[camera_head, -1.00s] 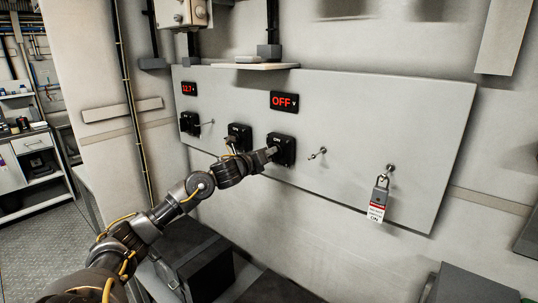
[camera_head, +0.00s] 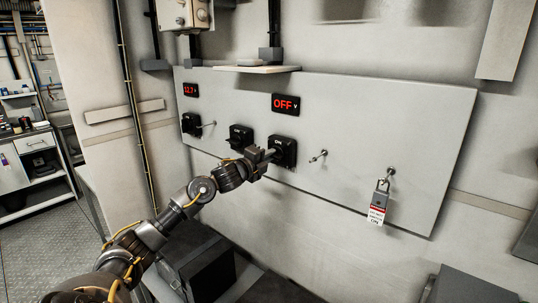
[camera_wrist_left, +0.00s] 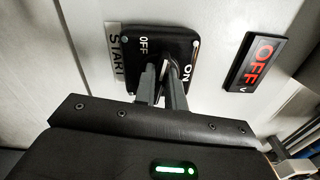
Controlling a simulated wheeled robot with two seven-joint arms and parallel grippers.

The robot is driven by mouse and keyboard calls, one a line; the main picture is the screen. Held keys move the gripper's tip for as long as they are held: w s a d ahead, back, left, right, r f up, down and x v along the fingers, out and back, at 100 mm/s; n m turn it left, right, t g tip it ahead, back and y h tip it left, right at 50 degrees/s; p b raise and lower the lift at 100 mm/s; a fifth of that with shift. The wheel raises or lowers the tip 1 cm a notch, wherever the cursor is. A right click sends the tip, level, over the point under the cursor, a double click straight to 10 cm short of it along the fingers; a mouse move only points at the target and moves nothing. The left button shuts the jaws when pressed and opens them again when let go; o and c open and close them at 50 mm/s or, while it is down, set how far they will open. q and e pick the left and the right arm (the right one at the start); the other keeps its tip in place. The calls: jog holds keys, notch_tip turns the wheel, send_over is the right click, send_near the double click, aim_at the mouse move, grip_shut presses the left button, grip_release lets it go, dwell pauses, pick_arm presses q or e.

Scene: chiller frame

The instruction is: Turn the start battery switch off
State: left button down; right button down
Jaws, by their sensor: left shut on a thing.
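The start battery switch (camera_head: 286,145) is a black square unit on the grey panel, below a red display reading OFF. In the left wrist view the switch (camera_wrist_left: 180,42) has white OFF and ON marks and a START label (camera_wrist_left: 116,52) beside it. My left gripper (camera_head: 269,155) reaches it from the left. In the left wrist view my gripper's fingers (camera_wrist_left: 163,80) are shut on the switch's knob, which they partly hide. I cannot tell exactly which mark the knob points to. My right gripper is not in view.
Two more black switches, one in the middle (camera_head: 240,136) and one at the left (camera_head: 191,123), sit on the same panel (camera_head: 420,130). A small metal toggle (camera_head: 319,156) and a padlock with a tag (camera_head: 378,196) are to the right. A shelf (camera_head: 255,69) juts out above.

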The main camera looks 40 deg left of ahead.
pick_arm(q)
jog(key=shift+n, duration=0.8)
jog(key=shift+f+p, duration=0.1)
jog(key=shift+p, duration=0.2)
jog(key=c, duration=1.5)
grip_release()
jog(key=shift+o, duration=0.2)
jog(key=shift+s, duration=0.1)
jog(key=s+b, duration=0.3)
jog(key=s, duration=0.7)
jog(key=shift+s+b, duration=0.3)
jog(key=shift+b, duration=0.05)
